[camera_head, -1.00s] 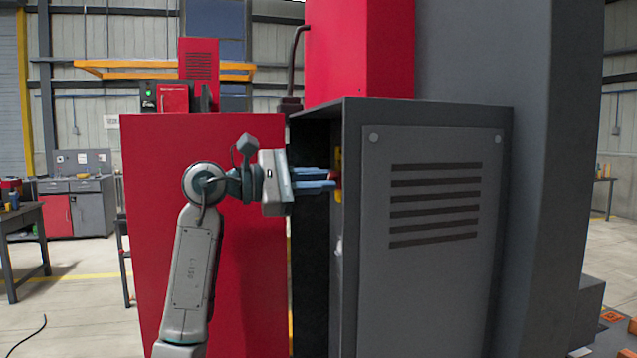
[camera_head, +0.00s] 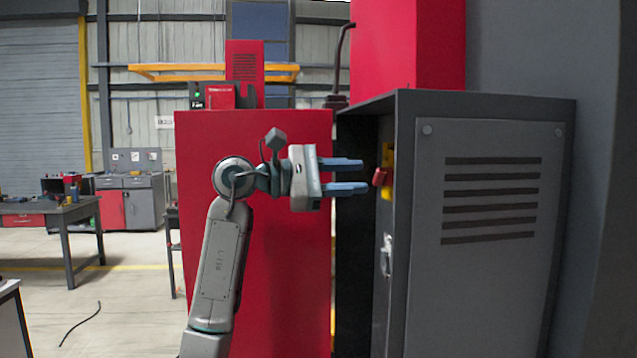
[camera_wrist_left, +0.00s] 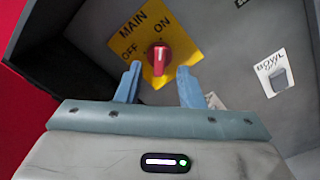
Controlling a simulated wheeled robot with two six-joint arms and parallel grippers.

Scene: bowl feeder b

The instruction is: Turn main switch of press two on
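The main switch is a red knob (camera_wrist_left: 159,60) on a yellow plate (camera_wrist_left: 190,52) marked MAIN, OFF and ON. In the left wrist view the knob's white mark points up toward the word ON. In the head view the red knob (camera_head: 379,177) and yellow plate (camera_head: 388,160) sit on the inner side of the grey cabinet (camera_head: 480,290). My left gripper (camera_head: 365,175) is open and empty, its two blue fingers apart, with the tips a little left of the knob and not around it. My right gripper is not in view.
A switch labelled BOWL (camera_wrist_left: 279,79) sits right of the main switch in the wrist view. A red panel (camera_head: 255,300) stands behind my left arm.

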